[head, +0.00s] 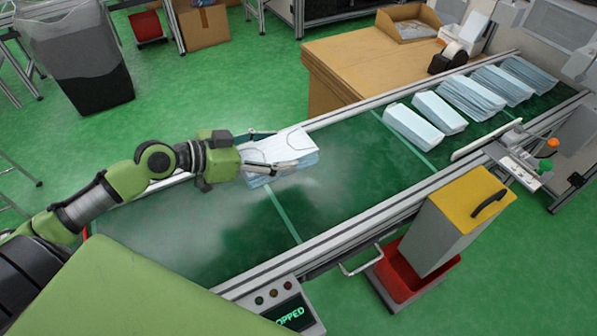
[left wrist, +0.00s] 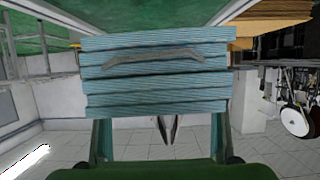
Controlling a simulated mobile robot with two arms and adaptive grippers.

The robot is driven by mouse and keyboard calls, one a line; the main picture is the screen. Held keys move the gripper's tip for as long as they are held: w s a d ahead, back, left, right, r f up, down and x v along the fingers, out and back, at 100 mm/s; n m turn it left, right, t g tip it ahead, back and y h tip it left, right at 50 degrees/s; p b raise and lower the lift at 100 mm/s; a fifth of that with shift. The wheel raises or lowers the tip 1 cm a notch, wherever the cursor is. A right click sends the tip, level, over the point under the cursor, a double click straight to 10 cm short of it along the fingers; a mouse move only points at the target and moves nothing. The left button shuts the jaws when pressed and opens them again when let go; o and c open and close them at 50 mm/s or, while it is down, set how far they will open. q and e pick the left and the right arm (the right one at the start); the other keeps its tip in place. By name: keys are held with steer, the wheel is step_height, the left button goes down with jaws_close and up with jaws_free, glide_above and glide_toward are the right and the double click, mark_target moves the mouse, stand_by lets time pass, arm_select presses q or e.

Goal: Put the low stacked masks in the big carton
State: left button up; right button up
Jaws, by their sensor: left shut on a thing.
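My left gripper (head: 270,152) is shut on a stack of pale blue-white masks (head: 291,145), with one finger along each side. The held stack hangs over the near part of the green conveyor belt (head: 345,160); I cannot tell whether it touches the belt. In the left wrist view the held stack (left wrist: 155,87) shows layered blue edges and a grey loop across its front. More mask stacks of differing heights lie farther along the belt, the nearest being a low one (head: 413,127). A large brown carton (head: 350,62) stands behind the belt. My right gripper is not in view.
A smaller brown carton (head: 203,27) stands at the back left near a dark bin (head: 78,60). An open tray (head: 408,22) and a tape dispenser (head: 449,57) sit behind the belt. A yellow-topped box (head: 455,220) stands in front, over a red bin (head: 412,277).

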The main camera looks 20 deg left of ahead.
arm_select(q)
steer(key=d+f, duration=0.1)
steer(key=w+d+f, duration=0.1)
steer(key=f, duration=0.1)
steer(key=w+d+f, duration=0.1)
steer(key=f, duration=0.1)
steer(key=shift+w+d+f, duration=0.1)
steer(key=shift+w+d, duration=0.15)
steer(key=f, duration=0.2)
steer(key=f+b, duration=0.1)
steer(key=shift+w+d+f, duration=0.15)
steer(key=shift+d+f, duration=0.05)
steer(key=shift+d, duration=0.05)
steer(key=shift+f, duration=0.15)
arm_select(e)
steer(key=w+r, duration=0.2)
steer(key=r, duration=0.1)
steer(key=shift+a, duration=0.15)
arm_select(q)
steer(key=shift+f, duration=0.1)
steer(key=o, duration=1.1)
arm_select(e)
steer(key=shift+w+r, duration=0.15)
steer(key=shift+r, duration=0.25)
arm_select(q)
steer(key=shift+o, duration=0.2)
